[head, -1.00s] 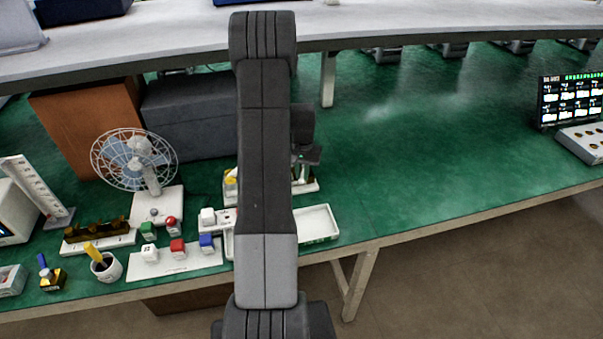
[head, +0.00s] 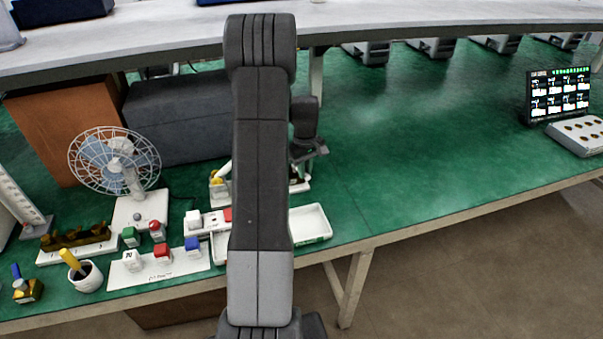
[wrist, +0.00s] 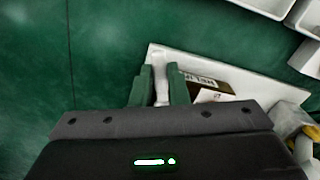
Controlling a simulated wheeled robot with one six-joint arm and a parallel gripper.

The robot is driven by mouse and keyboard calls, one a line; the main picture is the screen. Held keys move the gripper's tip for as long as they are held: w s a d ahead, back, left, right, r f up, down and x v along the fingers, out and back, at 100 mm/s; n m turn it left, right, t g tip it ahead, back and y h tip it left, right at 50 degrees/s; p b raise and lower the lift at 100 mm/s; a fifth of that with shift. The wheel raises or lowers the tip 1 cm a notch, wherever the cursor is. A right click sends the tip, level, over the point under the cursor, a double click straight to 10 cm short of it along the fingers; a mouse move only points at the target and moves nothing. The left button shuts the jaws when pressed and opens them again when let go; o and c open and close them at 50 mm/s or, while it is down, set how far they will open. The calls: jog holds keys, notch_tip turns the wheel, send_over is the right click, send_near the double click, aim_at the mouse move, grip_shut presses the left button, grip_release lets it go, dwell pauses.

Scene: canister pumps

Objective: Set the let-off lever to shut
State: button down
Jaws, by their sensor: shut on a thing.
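My gripper (wrist: 160,70) shows in the wrist view with its two green fingers closed around a slim pale upright piece (wrist: 161,88), which I take to be the let-off lever. The piece stands at the corner of a white base plate (wrist: 215,70) with a dark and gold label (wrist: 205,84). The lower part of the piece and its set position are hidden by my gripper. In the head view my arm covers most of this pump; the plate's right end (head: 302,187) shows below my wrist, and a yellow part (head: 217,179) shows to the left.
A white tray (head: 312,224) lies just in front of the pump. Colored blocks on a white board (head: 160,274), a fan (head: 118,165) and a cup (head: 86,277) stand to the left. A dark grey box (head: 178,118) is behind.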

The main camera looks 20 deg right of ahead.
jog(key=shift+w+d+r+n, duration=0.1)
jog(key=shift+w+d+n, duration=0.1)
jog(key=shift+n, duration=0.3)
jog(key=shift+w+d+n, duration=0.1)
jog(key=shift+d+n, duration=0.1)
jog(key=shift+n, duration=0.3)
jog(key=c, duration=1.4)
grip_release()
notch_tip(320, 180, up, 14)
jog(key=b, duration=0.1)
jog(key=shift+f, duration=0.2)
